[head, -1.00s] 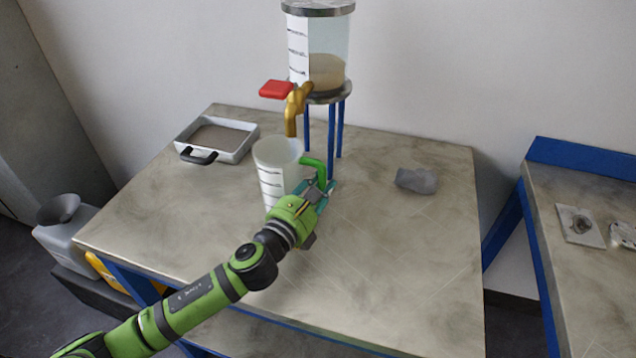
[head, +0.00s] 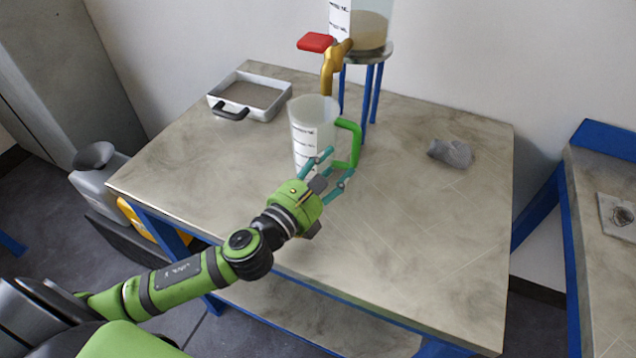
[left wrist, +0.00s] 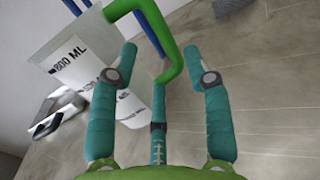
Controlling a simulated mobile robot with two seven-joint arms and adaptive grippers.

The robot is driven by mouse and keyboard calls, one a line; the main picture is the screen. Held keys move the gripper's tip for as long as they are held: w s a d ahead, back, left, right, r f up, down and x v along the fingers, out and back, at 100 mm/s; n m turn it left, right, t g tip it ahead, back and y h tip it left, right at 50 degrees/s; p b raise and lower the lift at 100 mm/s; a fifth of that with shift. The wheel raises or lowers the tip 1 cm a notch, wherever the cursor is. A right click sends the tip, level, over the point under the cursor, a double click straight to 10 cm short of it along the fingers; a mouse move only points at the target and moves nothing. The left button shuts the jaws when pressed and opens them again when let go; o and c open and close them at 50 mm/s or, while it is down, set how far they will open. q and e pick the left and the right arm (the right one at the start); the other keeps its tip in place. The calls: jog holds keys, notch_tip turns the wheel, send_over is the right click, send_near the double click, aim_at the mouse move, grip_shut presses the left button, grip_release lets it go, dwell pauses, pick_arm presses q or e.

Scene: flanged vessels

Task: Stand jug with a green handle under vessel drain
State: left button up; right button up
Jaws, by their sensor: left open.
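The tap has a red lever (head: 315,42) and comes from the clear vessel (head: 371,28), which holds tan liquid. My left gripper (head: 336,168) is open just in front of the handle. My right gripper is not in view.
A grey-white tray (head: 282,107) with a black handle sits at the back left of the table (head: 420,230). A crumpled grey rag (head: 450,152) lies at the right. Blue stand legs (head: 372,95) rise behind the jug. The table's front right is clear.

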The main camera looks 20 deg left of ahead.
pick_arm(q)
jog(key=v, duration=0.3)
jog(key=shift+s+a+f+b, duration=0.1)
jog(key=shift+s+b, duration=0.25)
jog(key=shift+s, duration=0.4)
